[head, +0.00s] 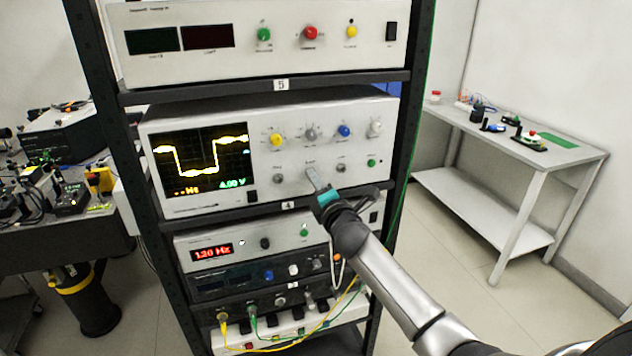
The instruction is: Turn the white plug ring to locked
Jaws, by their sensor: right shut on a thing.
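My right gripper (315,181) is at the lower middle of the oscilloscope's front panel (225,203), over its row of small connectors. Its jaws are shut on a small pale piece there, which I take to be the white plug ring. The fingers and wrist hide most of it, so its turn position and any lock mark cannot be read. A thin white cable (341,272) hangs in a loop below my right wrist. My left gripper is not in view.
A signal unit (222,233) with a red display sits below the oscilloscope. Lower down, yellow (222,318) and green (253,311) plugs carry cables. Rack posts (411,130) flank the panels. A white side table (575,158) stands right, with open floor before it.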

